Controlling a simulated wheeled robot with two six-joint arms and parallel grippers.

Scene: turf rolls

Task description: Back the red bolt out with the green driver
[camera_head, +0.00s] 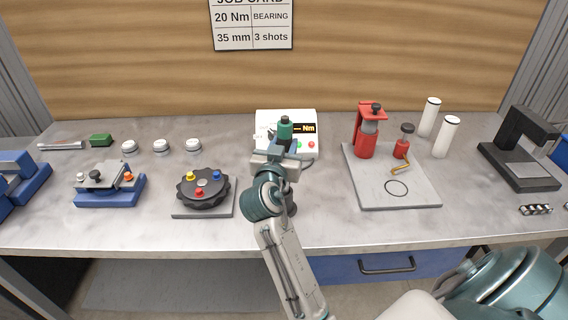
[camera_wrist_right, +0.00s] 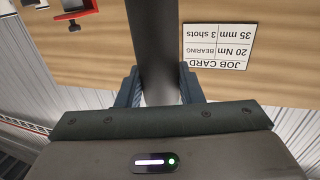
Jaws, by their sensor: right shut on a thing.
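The red bolt (camera_head: 199,192) sits at the front of a black round hub (camera_head: 222,191) on a grey plate, with a yellow bolt (camera_head: 190,176) and a blue bolt (camera_head: 215,175) behind it. My right gripper (camera_head: 283,150) is to the right of the hub, shut on the green driver (camera_head: 285,128). The driver's green top shows above the jaws, and a dark part shows below beside my arm. In the right wrist view the driver's dark body (camera_wrist_right: 157,50) stands between the two fingers (camera_wrist_right: 160,92). My left gripper is not in view.
A white torque meter (camera_head: 300,118) reading "— Nm" stands behind my right gripper. A blue vise-like fixture (camera_head: 112,192) is left of the hub. A red press (camera_head: 364,135) stands on a grey board at right.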

